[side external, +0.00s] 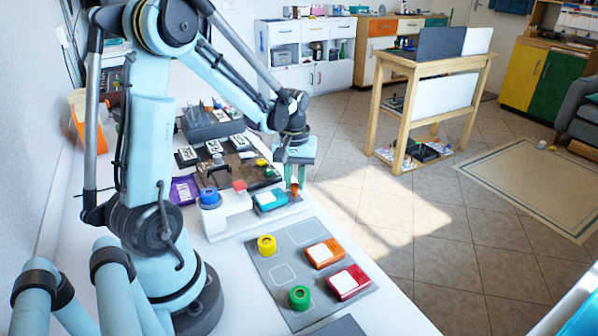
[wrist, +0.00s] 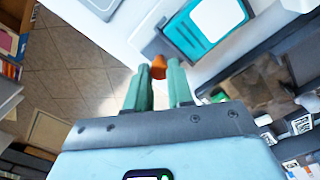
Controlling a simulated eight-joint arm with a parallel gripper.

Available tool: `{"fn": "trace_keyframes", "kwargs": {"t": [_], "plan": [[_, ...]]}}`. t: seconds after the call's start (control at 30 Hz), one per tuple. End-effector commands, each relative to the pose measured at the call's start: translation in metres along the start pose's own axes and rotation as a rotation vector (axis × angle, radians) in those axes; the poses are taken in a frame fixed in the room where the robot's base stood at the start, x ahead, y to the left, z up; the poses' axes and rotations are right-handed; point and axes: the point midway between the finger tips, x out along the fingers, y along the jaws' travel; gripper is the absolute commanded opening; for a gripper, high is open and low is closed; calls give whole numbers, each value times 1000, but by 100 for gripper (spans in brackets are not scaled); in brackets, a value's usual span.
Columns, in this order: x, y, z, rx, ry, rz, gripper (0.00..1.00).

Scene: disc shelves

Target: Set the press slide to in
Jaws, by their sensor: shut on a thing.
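The press (side external: 224,217) is a white unit on the bench with a red block on its upper part and a blue round cap beside it. At its right end a slide bears a teal disc case (side external: 270,199) with a white label, which also shows in the wrist view (wrist: 205,25). A small orange handle (side external: 294,189) stands at the slide's outer end; it shows in the wrist view (wrist: 158,66). My gripper (side external: 296,180) points down over this end, its green fingers shut on the orange handle. The fingers hide part of the handle.
In front of the press lies a grey mat (side external: 283,272) with a yellow knob (side external: 266,245), a green knob (side external: 299,297), an orange case (side external: 325,253) and a red case (side external: 348,282). Behind the press, a dark rack area (side external: 237,170) holds several labelled cards. The bench edge drops to the floor on the right.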

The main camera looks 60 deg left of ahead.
Motion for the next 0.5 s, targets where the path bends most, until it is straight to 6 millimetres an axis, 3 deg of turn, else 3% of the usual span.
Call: {"fn": "trace_keyframes", "kwargs": {"t": [0.5], "plan": [[-1, -61, 43, -1, -1, -1, 0]]}}
